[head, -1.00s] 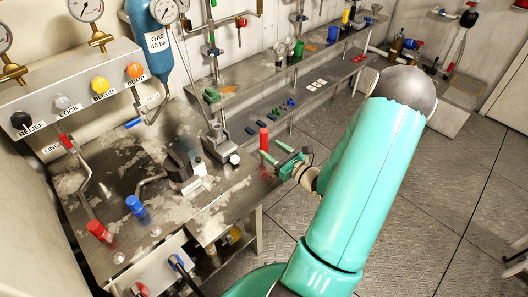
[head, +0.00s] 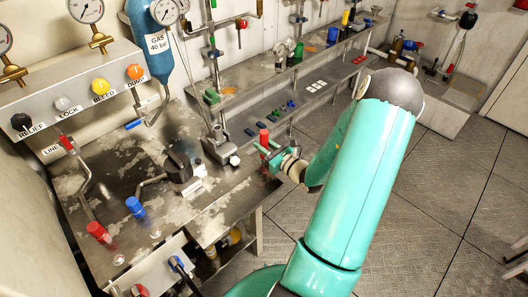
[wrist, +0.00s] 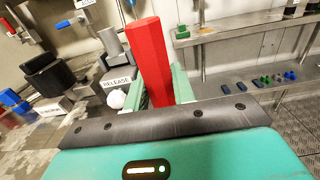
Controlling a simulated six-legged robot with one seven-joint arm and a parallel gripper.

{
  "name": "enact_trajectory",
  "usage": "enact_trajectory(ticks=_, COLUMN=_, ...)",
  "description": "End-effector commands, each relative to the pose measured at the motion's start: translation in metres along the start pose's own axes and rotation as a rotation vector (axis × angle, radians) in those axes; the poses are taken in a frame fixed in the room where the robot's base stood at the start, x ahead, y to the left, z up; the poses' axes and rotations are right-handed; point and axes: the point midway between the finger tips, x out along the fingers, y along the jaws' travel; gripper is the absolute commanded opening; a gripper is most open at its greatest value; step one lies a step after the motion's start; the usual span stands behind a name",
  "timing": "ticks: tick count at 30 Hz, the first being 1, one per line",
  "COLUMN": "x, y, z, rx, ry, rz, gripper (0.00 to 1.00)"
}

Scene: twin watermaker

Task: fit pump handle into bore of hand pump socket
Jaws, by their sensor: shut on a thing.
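The pump handle, with a red grip, (head: 264,137) stands roughly upright between the green fingers of my gripper (head: 266,151). In the wrist view the red handle (wrist: 148,55) fills the middle, and my gripper (wrist: 160,88) is shut on it. Its lower end is hidden behind the gripper body. The grey hand pump (head: 217,143) stands on the bench to the left of the handle, apart from it in the head view. In the wrist view the pump's grey socket (wrist: 111,42) shows just left of the handle. I cannot see into its bore.
A RELEASE label (wrist: 117,84) and a pale knob (wrist: 115,100) lie beside the pump. Shelves (head: 290,115) with small parts stand behind. Open floor (head: 430,190) lies to the right.

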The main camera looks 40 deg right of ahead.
Motion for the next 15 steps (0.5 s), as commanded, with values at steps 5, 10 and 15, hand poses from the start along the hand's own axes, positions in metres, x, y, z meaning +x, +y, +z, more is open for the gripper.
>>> enact_trajectory(ticks=5, x=0.000, y=0.000, z=0.002, rx=-0.001, ry=-0.001, rz=0.000, gripper=0.00)
enact_trajectory(ticks=10, x=0.000, y=0.000, z=0.011, rx=-0.002, ry=-0.001, rz=0.000, gripper=0.00)
enact_trajectory(ticks=15, x=0.000, y=0.000, z=0.030, rx=-0.004, ry=-0.002, rz=0.000, gripper=0.00)
